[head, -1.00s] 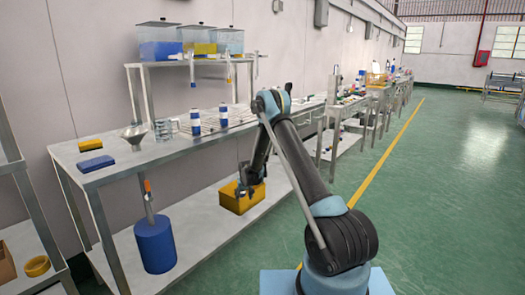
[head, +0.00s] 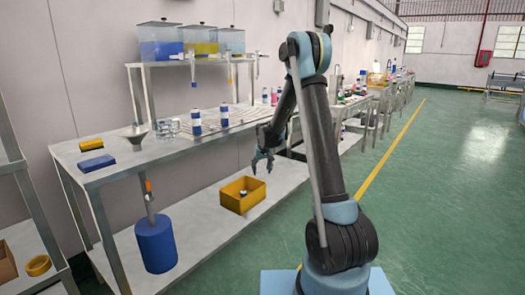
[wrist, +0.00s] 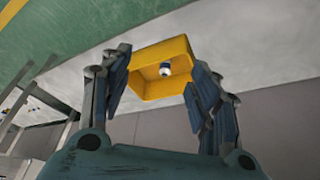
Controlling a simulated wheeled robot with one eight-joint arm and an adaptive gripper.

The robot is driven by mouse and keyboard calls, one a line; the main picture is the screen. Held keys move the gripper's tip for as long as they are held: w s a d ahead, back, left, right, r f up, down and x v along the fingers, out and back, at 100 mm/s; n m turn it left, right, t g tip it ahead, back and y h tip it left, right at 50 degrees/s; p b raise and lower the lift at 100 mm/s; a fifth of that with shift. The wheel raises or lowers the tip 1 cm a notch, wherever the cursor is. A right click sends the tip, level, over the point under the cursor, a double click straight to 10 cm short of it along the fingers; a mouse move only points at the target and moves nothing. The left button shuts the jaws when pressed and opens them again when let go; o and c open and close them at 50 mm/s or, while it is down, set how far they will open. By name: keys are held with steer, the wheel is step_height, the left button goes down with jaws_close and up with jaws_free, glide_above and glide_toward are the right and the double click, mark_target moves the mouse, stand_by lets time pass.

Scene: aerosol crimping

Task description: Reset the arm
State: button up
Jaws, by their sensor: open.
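My gripper (head: 264,160) is open and empty in the head view, in front of the workbench and above a yellow box (head: 230,203). In the wrist view my gripper (wrist: 160,95) shows its two dark fingers spread wide, with the yellow box (wrist: 143,54) beyond them and apart from them. A small white and dark item (head: 243,195) is in the box; it also shows in the wrist view (wrist: 165,69). My arm is raised and bent at the elbow.
The workbench top (head: 130,158) carries bottles (head: 196,122), a funnel (head: 135,135) and blue and yellow blocks. A blue cylinder (head: 156,245) stands on the lower shelf. Tanks (head: 160,42) sit on the upper shelf. The green floor (head: 450,200) at right is clear.

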steer(key=s+d+r, duration=0.4)
steer(key=s+r, duration=0.1)
steer(key=s, duration=0.3)
steer(key=s+d+r+m, duration=0.1)
steer(key=s+d+r, duration=0.4)
steer(key=s, duration=0.3)
steer(key=s+d+r, duration=0.4)
steer(key=s+r, duration=0.1)
steer(key=s, duration=0.4)
steer(key=s+d+f, duration=0.2)
steer(key=s, duration=0.7)
steer(key=s+d+f+m+g, duration=0.1)
steer(key=s+d+f, duration=0.1)
steer(key=s, duration=0.7)
steer(key=s+d+f, duration=0.2)
steer(key=s+f, duration=0.1)
steer(key=s, duration=0.6)
steer(key=shift+s+d+g+h, duration=0.2)
steer(key=shift+g+h, duration=0.1)
steer(key=shift+h, duration=0.1)
